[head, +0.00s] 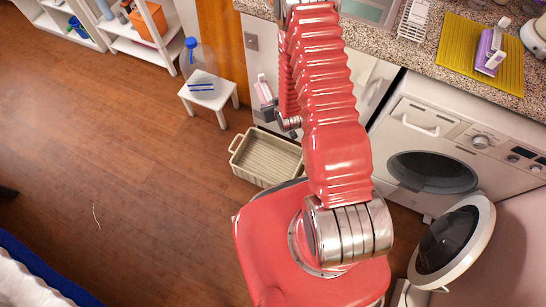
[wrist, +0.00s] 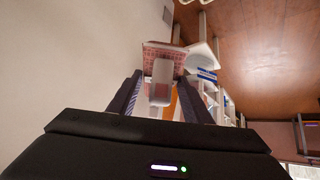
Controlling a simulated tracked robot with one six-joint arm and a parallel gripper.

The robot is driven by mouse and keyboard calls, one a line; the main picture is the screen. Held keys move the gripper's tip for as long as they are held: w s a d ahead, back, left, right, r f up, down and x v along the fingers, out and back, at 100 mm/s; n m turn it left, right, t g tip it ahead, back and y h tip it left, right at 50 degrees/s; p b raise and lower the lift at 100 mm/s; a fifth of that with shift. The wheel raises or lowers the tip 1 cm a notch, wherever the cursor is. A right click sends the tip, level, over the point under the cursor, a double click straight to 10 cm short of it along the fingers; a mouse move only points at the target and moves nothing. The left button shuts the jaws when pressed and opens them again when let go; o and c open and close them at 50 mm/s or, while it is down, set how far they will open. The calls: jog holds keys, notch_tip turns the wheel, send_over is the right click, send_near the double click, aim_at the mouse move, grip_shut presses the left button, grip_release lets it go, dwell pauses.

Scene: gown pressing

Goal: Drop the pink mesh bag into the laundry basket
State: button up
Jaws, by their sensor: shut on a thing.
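The pink mesh bag (wrist: 152,54) shows in the wrist view between the fingers of my gripper (wrist: 160,97), with a pale block-shaped part (wrist: 161,78) in front of it. My gripper is shut on it. In the head view the bag is a small pale pink shape (head: 263,89) at the dark tip of my gripper (head: 267,105), beside the cabinet front and left of my red arm. The laundry basket (head: 238,158) is beige, ribbed and rectangular, and stands on the floor below my gripper in the picture. It looks empty; its right end is hidden by my arm and base.
A white stool (head: 211,96) with a blue-topped bottle (head: 190,46) and blue items stands left of the cabinet. A washing machine (head: 430,150) with an open round door (head: 452,240) is at right. The counter (head: 420,75) runs above. Wooden floor (head: 130,150) at left is mostly clear.

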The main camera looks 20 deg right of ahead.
jog(key=s+a+f+n+y, duration=0.1)
jog(key=s+f, duration=0.3)
jog(key=f, duration=1.1)
jog(key=s+a+f+n+y, duration=0.1)
jog(key=s+f, duration=0.3)
jog(key=f, duration=1.2)
jog(key=shift+s, duration=0.15)
jog(key=o, duration=1.3)
jog(key=v, duration=1.3)
jog(key=shift+s+d+r, duration=0.15)
jog(key=shift+s+r, duration=0.05)
jog(key=shift+r, duration=0.05)
